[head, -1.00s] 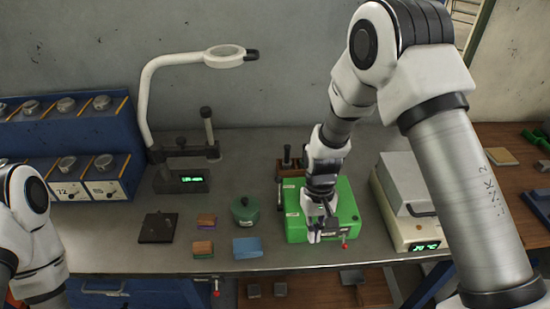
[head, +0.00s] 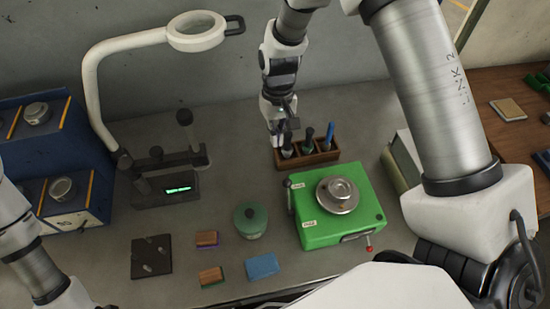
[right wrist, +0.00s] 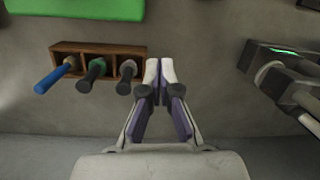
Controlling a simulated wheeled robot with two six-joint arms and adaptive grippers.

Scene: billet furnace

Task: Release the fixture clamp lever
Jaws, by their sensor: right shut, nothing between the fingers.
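The green fixture box (head: 318,230) sits on the grey bench with a round metal disc (head: 338,195) on top. A short lever with a red tip (head: 369,246) sticks out at its front right. A dark-knobbed post (head: 288,185) stands at its left side; I cannot tell which of these is the clamp lever. My right gripper (head: 278,140) is shut and empty, beside the left end of the wooden rack and behind the box, apart from both levers. In the right wrist view its fingertips (right wrist: 160,67) meet. My left arm shows at lower left, its gripper out of view.
The wooden rack (head: 318,157) holds several dark and blue handled tools. A magnifier lamp (head: 196,32) and a stand with a green display (head: 178,187) are at left. A green jar (head: 249,220), small blocks and a dark plate (head: 151,257) lie in front.

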